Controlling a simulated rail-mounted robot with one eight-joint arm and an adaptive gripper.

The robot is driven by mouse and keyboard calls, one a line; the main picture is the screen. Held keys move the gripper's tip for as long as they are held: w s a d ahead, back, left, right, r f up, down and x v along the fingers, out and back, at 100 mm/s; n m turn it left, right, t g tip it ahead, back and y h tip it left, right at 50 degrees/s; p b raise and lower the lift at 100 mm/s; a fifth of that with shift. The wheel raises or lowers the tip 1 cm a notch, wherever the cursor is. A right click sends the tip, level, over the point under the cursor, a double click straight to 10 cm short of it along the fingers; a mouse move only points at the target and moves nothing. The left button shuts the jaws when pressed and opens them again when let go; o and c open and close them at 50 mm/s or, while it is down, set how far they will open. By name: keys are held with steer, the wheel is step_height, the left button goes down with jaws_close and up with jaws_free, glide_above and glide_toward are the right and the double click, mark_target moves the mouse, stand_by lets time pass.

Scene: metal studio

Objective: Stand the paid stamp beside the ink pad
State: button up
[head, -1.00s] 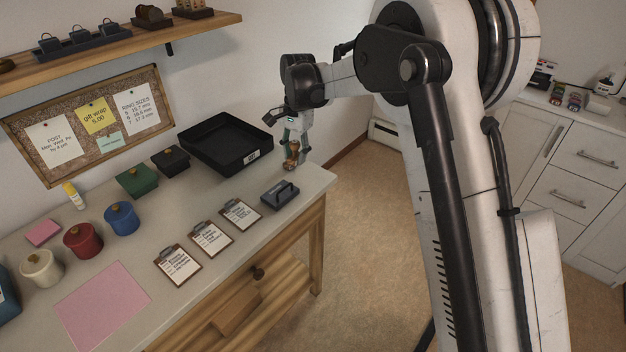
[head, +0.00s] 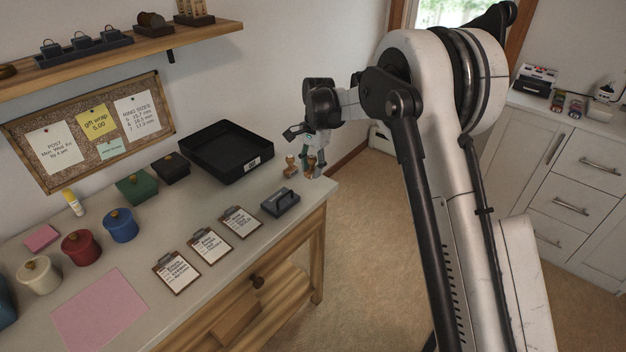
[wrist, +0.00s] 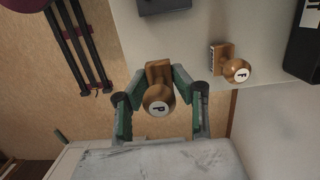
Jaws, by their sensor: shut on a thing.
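The wooden stamp marked P (wrist: 158,100) is between the fingers of my gripper (wrist: 160,92) in the wrist view, its round knob towards the camera. In the head view my gripper (head: 312,165) is shut on this stamp (head: 312,158) near the right end of the worktop, apparently raised above it. Part of the stamp is hidden by the fingers.
A second wooden stamp, marked F (wrist: 236,70), stands close to the held one; it also shows in the head view (head: 290,166). A black tray (head: 247,165) is behind. Green (head: 137,188) and black (head: 170,168) knobbed boxes and several clipboards (head: 240,222) are to the left.

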mark_target(313, 186)
steer(key=shift+d+f, duration=0.2)
steer(key=shift+f, duration=1.9)
steer(key=shift+f+b, duration=0.2)
steer(key=shift+b, duration=0.15)
steer(key=o, duration=1.1)
steer(key=shift+c, duration=0.2)
steer(key=shift+r, duration=0.2)
